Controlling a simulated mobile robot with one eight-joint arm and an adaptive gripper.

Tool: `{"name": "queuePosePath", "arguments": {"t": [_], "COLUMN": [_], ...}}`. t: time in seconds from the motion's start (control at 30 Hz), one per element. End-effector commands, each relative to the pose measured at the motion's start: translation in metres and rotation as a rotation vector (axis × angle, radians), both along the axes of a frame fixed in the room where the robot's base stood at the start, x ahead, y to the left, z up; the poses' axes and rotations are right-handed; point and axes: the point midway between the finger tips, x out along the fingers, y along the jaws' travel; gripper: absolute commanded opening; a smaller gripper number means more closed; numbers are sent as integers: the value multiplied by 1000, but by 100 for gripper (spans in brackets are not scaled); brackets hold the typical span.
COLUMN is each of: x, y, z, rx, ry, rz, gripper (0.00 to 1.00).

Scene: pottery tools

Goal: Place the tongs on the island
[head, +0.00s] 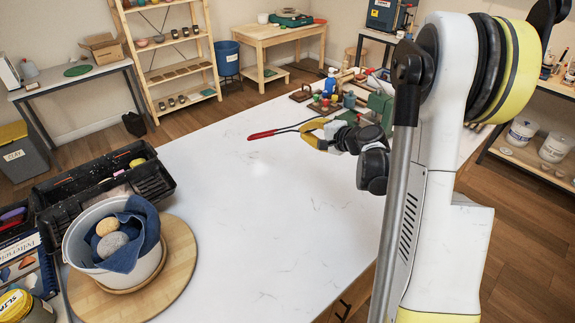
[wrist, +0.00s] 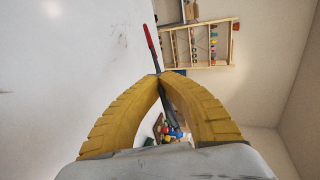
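The tongs have a red handle end (head: 262,135) and thin dark arms, and they point left from my gripper in the head view. My gripper (head: 316,133) has yellow fingers and is at the far part of the white-topped island (head: 245,225). In the wrist view my gripper's fingertips (wrist: 158,76) meet on the tongs (wrist: 151,38), with the red end beyond them and the dark part between the fingers. The tongs are over the white top; I cannot tell whether they touch it.
A wooden board (head: 178,288) with a white bucket (head: 78,250) and a black tool tray (head: 155,182) occupy the island's left end. Bottles and a green box (head: 381,106) crowd the far end near my gripper. The middle of the top is clear.

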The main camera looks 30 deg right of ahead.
Motion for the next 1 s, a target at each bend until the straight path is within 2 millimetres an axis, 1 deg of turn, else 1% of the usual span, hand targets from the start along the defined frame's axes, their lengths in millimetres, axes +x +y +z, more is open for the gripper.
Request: {"name": "queuePosePath", "arguments": {"t": [0.17,0.27,0.63,0.7,0.8,1.0], "x": [0,0,0,0,0,0], "y": [0,0,0,0,0,0], "z": [-16,-29,-88,-95,-99,-98], "rx": [0,1,1,1,1,1], "ry": [-1,-1,-1,-1,-1,-1], "rz": [0,1,1,1,1,1], "gripper": [0,0,0,0,0,0]}}
